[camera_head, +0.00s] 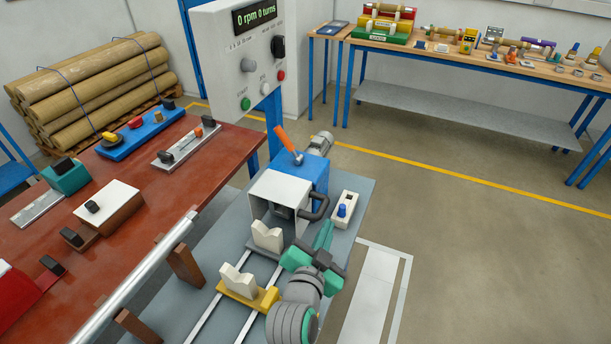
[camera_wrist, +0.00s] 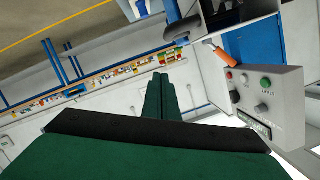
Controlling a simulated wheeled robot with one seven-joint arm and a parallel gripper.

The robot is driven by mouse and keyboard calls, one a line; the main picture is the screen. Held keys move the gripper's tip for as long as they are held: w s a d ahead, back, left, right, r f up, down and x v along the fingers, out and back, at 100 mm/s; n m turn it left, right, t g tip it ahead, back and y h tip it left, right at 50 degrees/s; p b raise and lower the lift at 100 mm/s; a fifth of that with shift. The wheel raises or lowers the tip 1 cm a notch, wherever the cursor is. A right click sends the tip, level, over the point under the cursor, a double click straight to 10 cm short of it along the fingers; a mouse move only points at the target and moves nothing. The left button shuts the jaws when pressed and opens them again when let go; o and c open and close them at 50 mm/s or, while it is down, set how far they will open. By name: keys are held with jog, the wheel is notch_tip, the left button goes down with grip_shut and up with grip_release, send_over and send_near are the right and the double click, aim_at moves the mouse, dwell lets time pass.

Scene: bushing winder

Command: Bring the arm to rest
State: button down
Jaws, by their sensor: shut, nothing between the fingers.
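My arm reaches up from the bottom of the head view, over the grey machine bed. My gripper (camera_head: 327,228) is green and dark, and its narrow fingers point away toward the back of the bed. In the wrist view the two green fingers (camera_wrist: 160,80) lie together with nothing between them. The gripper is to the right of the rail supports and in front of the small white switch box (camera_head: 344,208) with a blue knob. Whether any part of my arm touches the bed cannot be told.
The winder's blue head (camera_head: 313,171) with its orange lever stands behind my gripper. A control panel (camera_head: 240,60) reads 0 rpm 0 turns. A red table (camera_head: 220,150) with tools and a long metal bar (camera_head: 150,270) is at left. Open floor (camera_head: 480,250) lies at right.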

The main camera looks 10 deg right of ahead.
jog(key=shift+f, duration=0.15)
jog(key=s+a+f+n+y, duration=0.1)
jog(key=s+a+f+n, duration=0.1)
jog(key=s+f+n, duration=0.1)
jog(key=s+a+f+n+t+y, duration=0.1)
jog(key=s+a+f+n+y, duration=0.1)
jog(key=s+f, duration=0.3)
jog(key=s+a+f+n+y, duration=0.2)
jog(key=s+a+f+n, duration=0.1)
jog(key=s+a+f, duration=0.1)
jog(key=shift+s+a+f+n+t, duration=0.25)
jog(key=shift+s+f+n+t, duration=0.05)
jog(key=shift+f, duration=0.35)
jog(key=s+a+f, duration=0.1)
jog(key=s, duration=0.2)
jog(key=s+a+n+y, duration=0.1)
jog(key=s, duration=0.2)
jog(key=s+a+f+n+y, duration=0.1)
jog(key=s+a, duration=0.1)
jog(key=s, duration=0.1)
jog(key=shift+s+f, duration=0.35)
jog(key=shift+s, duration=0.05)
jog(key=s+a+r+n, duration=0.1)
jog(key=s+a, duration=0.1)
jog(key=s, duration=0.8)
jog(key=shift+s+a+r+y, duration=0.3)
